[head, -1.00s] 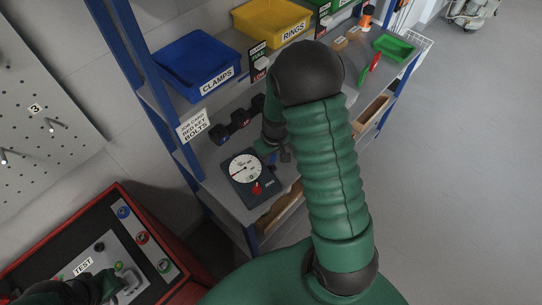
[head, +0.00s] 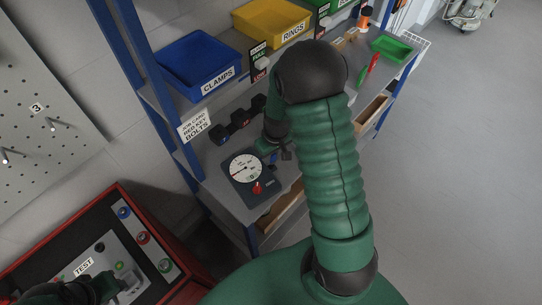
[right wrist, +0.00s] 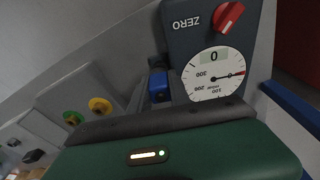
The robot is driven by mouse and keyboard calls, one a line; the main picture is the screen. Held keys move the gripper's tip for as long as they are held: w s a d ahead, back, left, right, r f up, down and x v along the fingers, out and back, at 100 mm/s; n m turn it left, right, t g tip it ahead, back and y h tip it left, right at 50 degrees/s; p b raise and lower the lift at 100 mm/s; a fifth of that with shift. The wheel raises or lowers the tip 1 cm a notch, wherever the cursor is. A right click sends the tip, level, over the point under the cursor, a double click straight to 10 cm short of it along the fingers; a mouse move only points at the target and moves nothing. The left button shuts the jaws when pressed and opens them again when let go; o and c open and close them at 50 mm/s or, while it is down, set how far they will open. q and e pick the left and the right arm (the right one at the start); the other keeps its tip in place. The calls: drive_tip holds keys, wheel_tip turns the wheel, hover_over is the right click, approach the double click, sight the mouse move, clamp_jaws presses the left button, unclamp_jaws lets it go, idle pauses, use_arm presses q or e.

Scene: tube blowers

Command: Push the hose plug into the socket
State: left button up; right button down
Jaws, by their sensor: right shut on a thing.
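The gauge box (head: 250,180) stands on the shelf, with a white dial and a red knob. In the right wrist view, the gauge box (right wrist: 190,45) fills the upper right and its display reads 0. My right gripper (head: 277,151) is beside the box's right side, partly hidden by my arm. It is shut on a small blue piece (right wrist: 160,87), which looks like the hose plug, close against the box. The socket is not clearly visible, and I cannot tell whether the plug is in it. My left gripper (head: 108,288) is at the TEST panel; its fingers are unclear.
A blue CLAMPS bin (head: 198,66) and a yellow RINGS bin (head: 272,22) stand on the shelf behind. Dark fittings (head: 237,122) sit behind the gauge box. A red-framed TEST panel (head: 140,237) is at lower left.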

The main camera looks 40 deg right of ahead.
drive_tip(key=shift+f, duration=0.25)
drive_tip(key=shift+s+a, duration=0.1)
drive_tip(key=shift+s, duration=0.05)
idle(0.4)
drive_tip(key=shift+r+p, duration=0.6)
drive_tip(key=shift+r, duration=0.15)
drive_tip(key=shift+r+p, duration=0.95)
drive_tip(key=shift+r, duration=0.25)
drive_tip(key=shift+f, duration=0.1)
